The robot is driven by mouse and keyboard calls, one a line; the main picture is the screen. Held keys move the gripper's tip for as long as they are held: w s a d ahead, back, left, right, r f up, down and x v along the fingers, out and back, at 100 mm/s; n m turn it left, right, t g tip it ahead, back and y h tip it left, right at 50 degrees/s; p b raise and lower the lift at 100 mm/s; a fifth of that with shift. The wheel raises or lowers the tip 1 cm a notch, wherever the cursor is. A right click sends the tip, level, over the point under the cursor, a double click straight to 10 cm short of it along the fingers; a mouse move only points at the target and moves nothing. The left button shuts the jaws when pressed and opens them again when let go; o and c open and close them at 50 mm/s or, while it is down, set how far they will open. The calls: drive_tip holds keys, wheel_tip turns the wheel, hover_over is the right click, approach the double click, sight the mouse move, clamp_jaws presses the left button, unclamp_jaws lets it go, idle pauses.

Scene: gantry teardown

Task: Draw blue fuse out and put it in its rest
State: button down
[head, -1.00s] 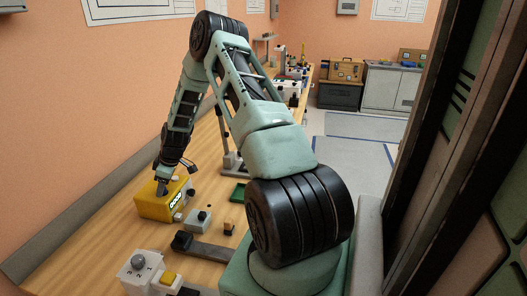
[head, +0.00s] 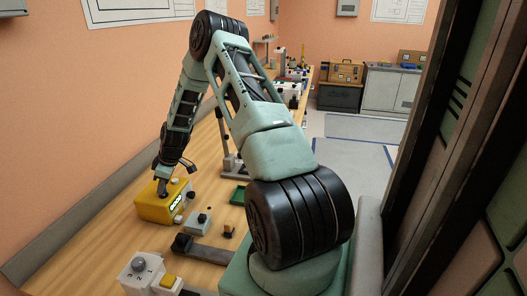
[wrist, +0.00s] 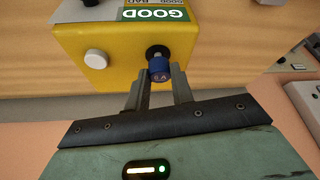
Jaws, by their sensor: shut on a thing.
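The yellow box (head: 152,208) stands on the bench and shows a lit GOOD sign (wrist: 155,14) in the wrist view. The blue fuse (wrist: 160,69) is in front of a black round socket (wrist: 158,51) on the box's face. I cannot tell how much of it sits in the socket. My gripper (wrist: 160,80) is shut on the blue fuse, with a finger on each side. In the head view my gripper (head: 162,187) is at the box, and the fuse is too small to make out. I cannot identify the fuse's rest.
A white knob (wrist: 96,59) sticks out of the box left of the socket. A grey block with a black knob (head: 197,222), a green tray (head: 238,195) and a white dial unit (head: 140,272) stand nearby. Bare wood lies left of the box.

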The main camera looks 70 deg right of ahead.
drive_tip(key=shift+r+p, duration=1.4)
drive_tip(key=shift+r, duration=1.55)
